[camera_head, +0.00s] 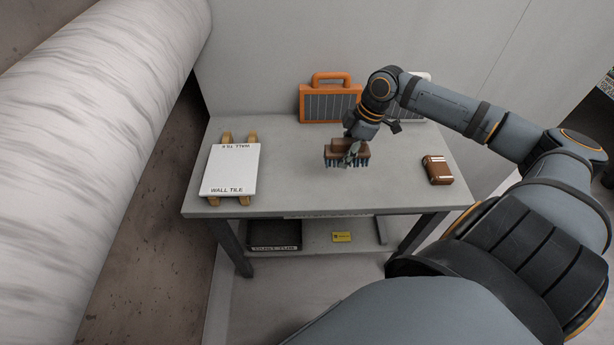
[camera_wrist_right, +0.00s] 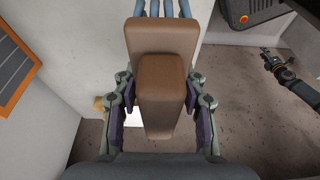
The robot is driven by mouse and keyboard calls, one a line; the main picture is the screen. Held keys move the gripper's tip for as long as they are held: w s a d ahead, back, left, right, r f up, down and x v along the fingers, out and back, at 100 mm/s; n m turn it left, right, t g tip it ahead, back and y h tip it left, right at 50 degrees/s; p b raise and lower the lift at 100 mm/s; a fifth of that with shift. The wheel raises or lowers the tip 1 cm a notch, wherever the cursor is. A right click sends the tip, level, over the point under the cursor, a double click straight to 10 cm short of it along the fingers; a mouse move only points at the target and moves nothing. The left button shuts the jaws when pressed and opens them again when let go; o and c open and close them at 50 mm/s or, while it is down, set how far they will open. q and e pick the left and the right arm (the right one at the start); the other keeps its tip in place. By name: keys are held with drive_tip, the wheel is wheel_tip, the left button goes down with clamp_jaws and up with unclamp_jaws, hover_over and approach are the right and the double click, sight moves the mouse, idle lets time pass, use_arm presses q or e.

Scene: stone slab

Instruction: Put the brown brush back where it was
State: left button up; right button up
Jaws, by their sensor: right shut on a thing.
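The brown brush (camera_head: 334,151) has a brown block body and blue bristles that point down in the head view. My right gripper (camera_head: 352,152) is shut on it, over the middle of the grey table (camera_head: 290,180). I cannot tell whether the bristles touch the tabletop. In the right wrist view the brush (camera_wrist_right: 160,90) sits between both fingers of my right gripper, its blue bristles at the top edge. My left gripper (camera_wrist_right: 268,58) shows small at the right of the right wrist view; its finger opening is unclear. It is outside the head view.
A white wall tile (camera_head: 230,170) lies on wooden supports at the table's left. An orange-framed panel (camera_head: 330,103) stands at the back. The front middle tabletop is clear. A dark tray (camera_head: 274,236) sits below.

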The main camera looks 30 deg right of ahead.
drive_tip(key=shift+w+a+f+b, duration=0.5)
drive_tip(key=shift+f+b, duration=0.1)
drive_tip(key=shift+b, duration=0.2)
drive_tip(key=shift+w+a+r+p, duration=0.15)
drive_tip(key=shift+r+p, duration=0.2)
drive_tip(key=shift+p, duration=0.2)
drive_tip(key=w+a, duration=0.1)
drive_tip(key=w+a+f, duration=0.1)
drive_tip(key=shift+w+a+f, duration=0.2)
drive_tip(key=shift+w+a, duration=0.05)
drive_tip(key=shift+w, duration=0.1)
hover_over(304, 178)
drive_tip(key=s+d, duration=0.1)
drive_tip(key=f, duration=0.5)
drive_tip(key=shift+d+f, duration=0.15)
drive_tip(key=shift+d, duration=0.05)
drive_tip(key=shift+f, duration=0.2)
drive_tip(key=shift+w+a+f, duration=0.2)
drive_tip(key=shift+a+f, duration=0.05)
wheel_tip(304, 178, down, 3)
drive_tip(key=shift+r+p, duration=0.2)
drive_tip(key=shift+p, duration=0.3)
use_arm(q)
drive_tip(key=shift+w+f, duration=0.45)
drive_tip(key=shift+w, duration=0.1)
use_arm(e)
drive_tip(key=shift+d+f, duration=0.1)
drive_tip(key=shift+f, duration=0.15)
drive_tip(key=shift+f, duration=0.1)
